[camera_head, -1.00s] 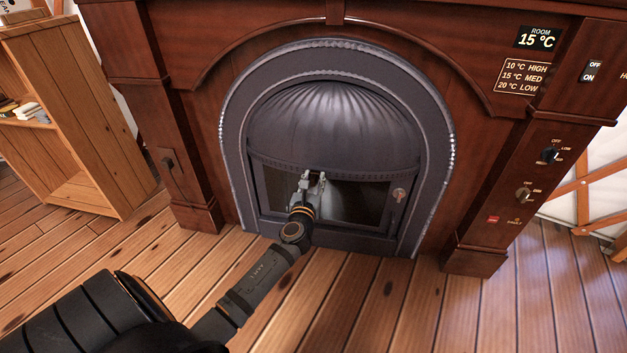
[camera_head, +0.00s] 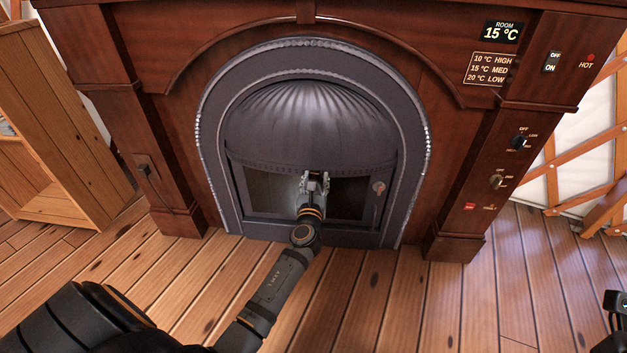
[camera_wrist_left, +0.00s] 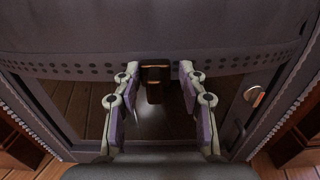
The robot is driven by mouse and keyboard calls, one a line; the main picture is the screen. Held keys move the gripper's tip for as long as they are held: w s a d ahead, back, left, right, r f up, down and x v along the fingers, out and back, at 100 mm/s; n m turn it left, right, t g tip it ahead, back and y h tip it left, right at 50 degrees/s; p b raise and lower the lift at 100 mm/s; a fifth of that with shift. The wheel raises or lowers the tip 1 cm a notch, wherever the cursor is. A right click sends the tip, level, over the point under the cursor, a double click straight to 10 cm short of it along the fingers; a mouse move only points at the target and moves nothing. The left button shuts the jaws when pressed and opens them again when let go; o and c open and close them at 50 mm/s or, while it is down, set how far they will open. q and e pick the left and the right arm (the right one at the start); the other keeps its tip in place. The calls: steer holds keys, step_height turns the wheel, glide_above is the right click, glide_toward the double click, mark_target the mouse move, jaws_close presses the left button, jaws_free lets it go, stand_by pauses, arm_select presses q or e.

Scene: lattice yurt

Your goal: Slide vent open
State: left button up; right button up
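The dark metal fireplace (camera_head: 312,110) has a ribbed hood, with a row of small holes along its lower band in the left wrist view (camera_wrist_left: 85,68). A small brown-gold tab (camera_wrist_left: 155,72) sticks out at this band, and I cannot tell for certain that it is the vent's slider. My left gripper (camera_head: 315,180) is in front of the glass door, just under the hood. In the left wrist view its fingers (camera_wrist_left: 157,92) are apart, one on each side of the tab, with gaps showing. At the right edge is a dark part of mine, perhaps the right gripper (camera_head: 615,302).
The door has a round latch (camera_head: 378,187) on its right. A lever (camera_head: 146,170) sits on the left pillar. The right pillar carries knobs (camera_head: 519,141) and switches, and a display (camera_head: 503,30) reads 15 °C. A wooden shelf (camera_head: 75,130) stands at left. The plank floor is clear in front.

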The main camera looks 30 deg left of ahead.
arm_select(q)
steer(key=v, duration=1.2)
